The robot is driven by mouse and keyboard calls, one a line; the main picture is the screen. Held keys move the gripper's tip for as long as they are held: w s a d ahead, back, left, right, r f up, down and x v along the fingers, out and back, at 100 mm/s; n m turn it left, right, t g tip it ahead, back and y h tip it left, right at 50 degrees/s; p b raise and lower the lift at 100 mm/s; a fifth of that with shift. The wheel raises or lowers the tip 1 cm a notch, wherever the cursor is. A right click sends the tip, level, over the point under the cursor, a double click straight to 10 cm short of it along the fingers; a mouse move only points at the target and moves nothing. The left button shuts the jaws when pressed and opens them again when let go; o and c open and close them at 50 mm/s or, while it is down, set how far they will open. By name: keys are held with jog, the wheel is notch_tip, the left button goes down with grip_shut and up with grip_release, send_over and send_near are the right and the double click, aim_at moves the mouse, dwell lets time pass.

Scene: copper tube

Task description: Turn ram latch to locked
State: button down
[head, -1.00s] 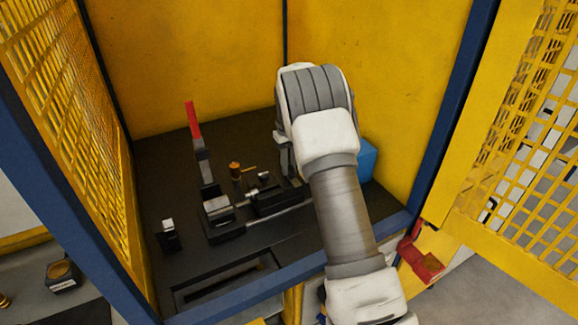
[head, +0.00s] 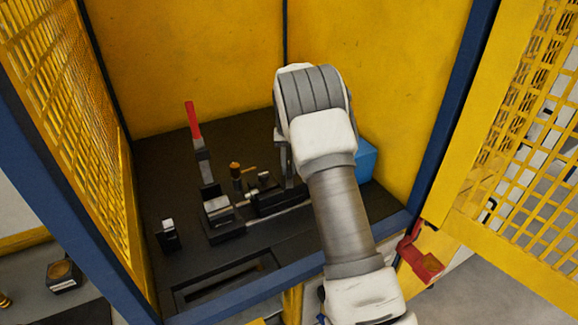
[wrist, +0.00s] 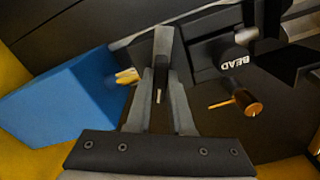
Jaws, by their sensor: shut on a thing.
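The black press fixture (head: 270,203) lies on the dark bench inside the yellow enclosure. A copper-coloured knob with a thin side pin (head: 236,170) stands behind its ram, and it also shows at the right of the wrist view (wrist: 248,103). I cannot be sure which part is the ram latch. My gripper (wrist: 163,80) points down at the right end of the fixture, left of the knob in the wrist view and apart from it. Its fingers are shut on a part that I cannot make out. My arm hides much of that spot in the head view.
A red-handled lever (head: 193,122) stands behind the fixture. A blue box (head: 366,158) is at the right, close to my gripper, and also shows in the wrist view (wrist: 55,105). A small black stand (head: 168,236) is at the left. Yellow walls enclose the bench.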

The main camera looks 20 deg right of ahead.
aim_at(289, 166)
jog(key=m, duration=0.6)
jog(key=shift+r, duration=0.1)
jog(key=m+p, duration=0.1)
jog(key=m, duration=0.5)
jog(key=shift+m, duration=0.3)
dwell(0.3)
jog(key=c, duration=0.8)
grip_release()
notch_tip(289, 166, up, 17)
jog(key=shift+r, duration=0.2)
